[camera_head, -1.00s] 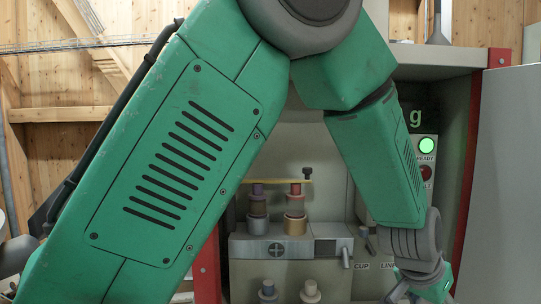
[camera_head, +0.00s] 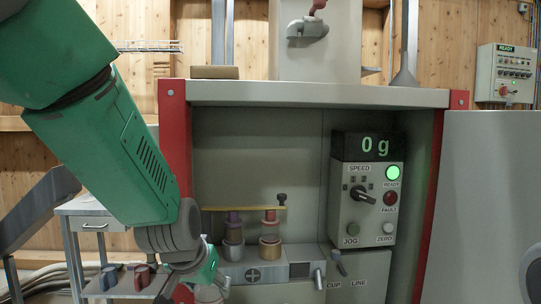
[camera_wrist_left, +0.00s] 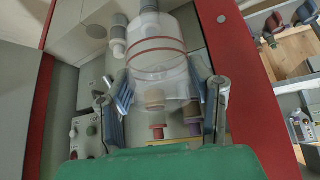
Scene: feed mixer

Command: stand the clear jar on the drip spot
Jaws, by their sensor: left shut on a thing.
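The clear jar (camera_wrist_left: 158,50), see-through with red bands, sits between the two fingers of my left gripper (camera_wrist_left: 162,88) in the left wrist view. The gripper is shut on it. In the head view my left gripper (camera_head: 198,284) is low, in front of the mixer cabinet's left post, with part of the jar (camera_head: 209,294) showing at the bottom edge. The jar's lower part is cut off there. I cannot make out the drip spot in either view. My right gripper is not in view.
The open cabinet has red posts (camera_head: 174,135). Inside, coloured spools (camera_head: 269,235) stand on a grey block (camera_head: 265,271) under a yellow bar. A control panel (camera_head: 368,205) reads 0 g with a green READY lamp. A grey side table (camera_head: 88,207) stands at left.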

